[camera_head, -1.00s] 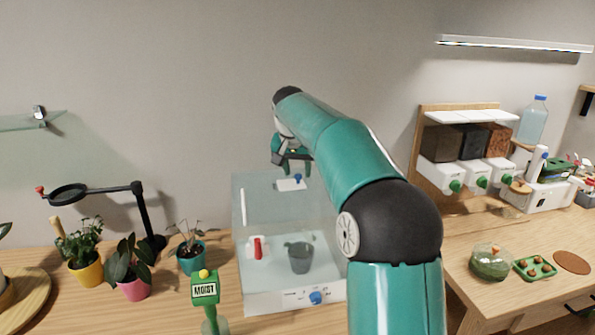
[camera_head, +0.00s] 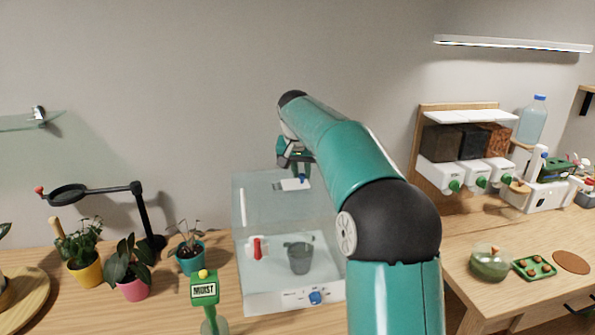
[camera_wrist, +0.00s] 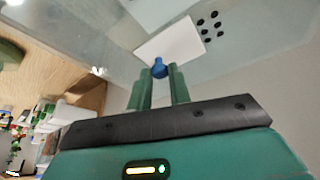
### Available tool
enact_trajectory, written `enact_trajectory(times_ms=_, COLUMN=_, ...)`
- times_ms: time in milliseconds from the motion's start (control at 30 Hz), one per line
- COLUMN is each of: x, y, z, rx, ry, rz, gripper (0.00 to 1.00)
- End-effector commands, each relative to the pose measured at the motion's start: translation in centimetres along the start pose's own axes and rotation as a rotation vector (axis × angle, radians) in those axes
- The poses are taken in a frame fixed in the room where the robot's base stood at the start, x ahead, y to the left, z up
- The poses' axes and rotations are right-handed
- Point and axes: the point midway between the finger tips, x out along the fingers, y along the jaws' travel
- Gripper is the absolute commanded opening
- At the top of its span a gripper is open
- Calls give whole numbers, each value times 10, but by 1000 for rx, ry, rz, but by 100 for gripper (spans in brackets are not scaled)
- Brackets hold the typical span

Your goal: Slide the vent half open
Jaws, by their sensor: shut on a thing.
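The vent is a white sliding plate (camera_head: 291,185) with a blue knob (camera_head: 303,178) on top of a clear box (camera_head: 262,212). In the wrist view, the white plate (camera_wrist: 172,42) lies flat, with several dark holes (camera_wrist: 210,27) uncovered beside it. My gripper (camera_head: 302,172) is above the box top with its fingers pointing down. In the wrist view, my gripper (camera_wrist: 163,73) is shut on the blue knob (camera_wrist: 159,68), which sits between the green fingertips. Part of the knob is hidden by the fingers.
Inside the box stands a dark pot (camera_head: 299,257). A red-handled part (camera_head: 257,247) is on its front wall. A green moisture meter (camera_head: 205,291) stands in front, potted plants (camera_head: 128,268) to the left. A black arm stand (camera_head: 145,215) rises behind them.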

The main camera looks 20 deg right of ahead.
Motion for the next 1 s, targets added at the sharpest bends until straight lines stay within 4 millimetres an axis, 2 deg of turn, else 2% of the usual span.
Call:
enact_trajectory(times_ms=200, x=0, y=-2, z=1, rx=-1, ry=-1, rz=-2, gripper=0)
enact_trajectory(times_ms=233, x=0, y=-2, z=1, rx=-1, ry=-1, rz=-2, gripper=25)
enact_trajectory(times_ms=300, x=0, y=-2, z=1, rx=-1, ry=-1, rz=-2, gripper=39)
enact_trajectory(times_ms=333, x=0, y=-1, z=1, rx=-1, ry=-1, rz=-2, gripper=41)
enact_trajectory(times_ms=600, x=-1, y=-1, z=0, rx=-1, ry=0, rz=-2, gripper=41)
enact_trajectory(times_ms=733, x=-9, y=-2, z=0, rx=-1, ry=1, rz=-2, gripper=41)
enact_trajectory(times_ms=867, x=-30, y=-2, z=0, rx=-1, ry=3, rz=-4, gripper=41)
enact_trajectory(times_ms=1000, x=-61, y=-2, z=0, rx=-1, ry=4, rz=-3, gripper=41)
